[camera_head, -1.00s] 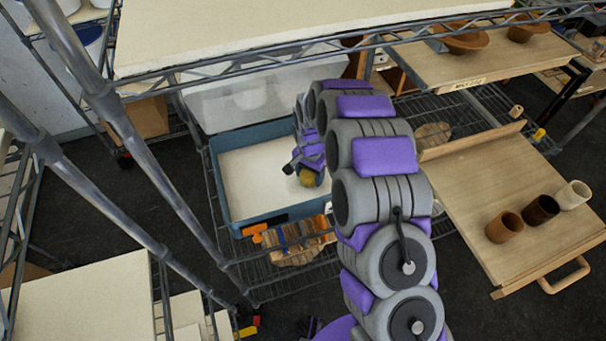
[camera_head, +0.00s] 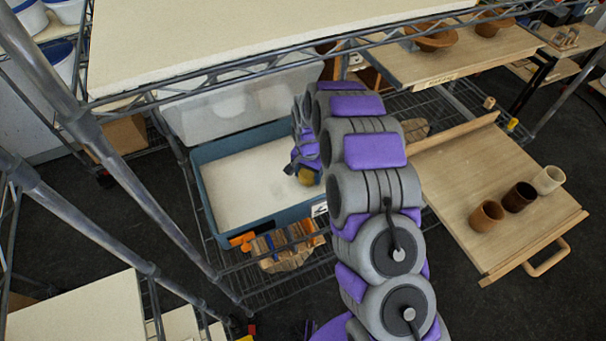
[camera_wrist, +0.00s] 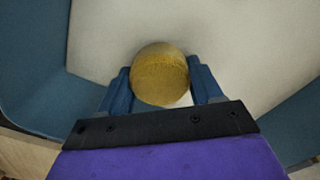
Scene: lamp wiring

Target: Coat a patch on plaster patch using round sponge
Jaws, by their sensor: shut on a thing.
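My gripper (camera_wrist: 160,88) is shut on a round yellow-brown sponge (camera_wrist: 160,72), with one blue finger on each side of it in the wrist view. The sponge also shows in the head view (camera_head: 305,177), near the right side of a blue tray (camera_head: 205,192). The tray holds a flat off-white plaster surface (camera_head: 250,185). My gripper and the sponge are over this surface. I cannot tell whether the sponge touches it. No coated patch can be made out. My arm hides the tray's right part in the head view.
The tray stands on a wire shelf, under a higher shelf with a pale board (camera_head: 230,45). A clear bin (camera_head: 225,108) stands behind it. Wooden pieces and orange-handled tools (camera_head: 285,245) lie in front. Several cups (camera_head: 520,196) stand on a wooden board at right.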

